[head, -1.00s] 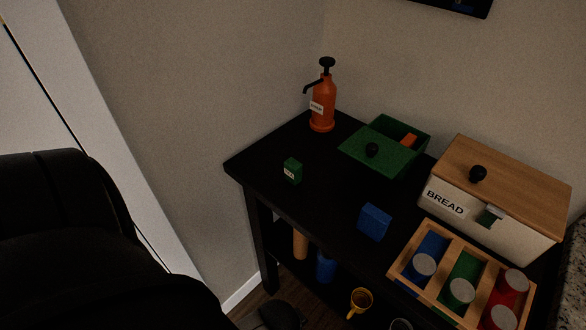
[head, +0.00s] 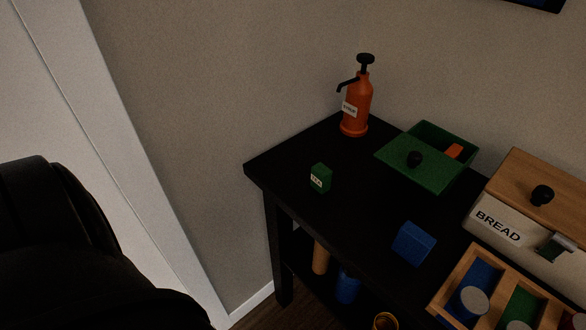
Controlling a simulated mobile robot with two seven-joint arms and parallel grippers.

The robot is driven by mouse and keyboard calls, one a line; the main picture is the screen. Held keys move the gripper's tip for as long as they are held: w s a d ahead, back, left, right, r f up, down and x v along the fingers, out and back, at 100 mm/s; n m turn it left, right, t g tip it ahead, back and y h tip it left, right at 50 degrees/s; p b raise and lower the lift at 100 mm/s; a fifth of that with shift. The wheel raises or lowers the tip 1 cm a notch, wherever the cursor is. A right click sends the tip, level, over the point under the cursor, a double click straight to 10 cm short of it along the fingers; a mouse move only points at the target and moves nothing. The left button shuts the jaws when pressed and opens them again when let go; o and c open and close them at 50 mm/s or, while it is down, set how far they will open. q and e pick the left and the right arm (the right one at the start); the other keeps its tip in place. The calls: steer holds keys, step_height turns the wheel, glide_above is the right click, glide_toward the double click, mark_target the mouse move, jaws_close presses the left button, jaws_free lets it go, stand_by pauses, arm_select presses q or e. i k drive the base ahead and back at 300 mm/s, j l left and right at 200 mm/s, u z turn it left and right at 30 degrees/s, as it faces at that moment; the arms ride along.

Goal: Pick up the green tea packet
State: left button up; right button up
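The green tea packet (head: 320,178) is a small green box with a white label. It stands on the black table (head: 345,215) near its left front edge, with clear surface around it. A large black shape at the left of the head view looks like part of my own body. Neither of my grippers shows in the head view.
An orange syrup pump bottle (head: 356,105) stands at the back corner. A green box (head: 440,150) with its lid ajar, a blue box (head: 413,243), a bread box (head: 510,215) and a wooden tray (head: 447,290) stand to the right. A lower shelf holds a blue item (head: 348,287).

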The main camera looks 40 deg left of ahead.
mark_target(320, 178)
steer(key=i+j+u, duration=0.1)
steer(key=j+u, duration=0.25)
steer(key=i+j+u, duration=0.2)
steer(key=u, duration=0.15)
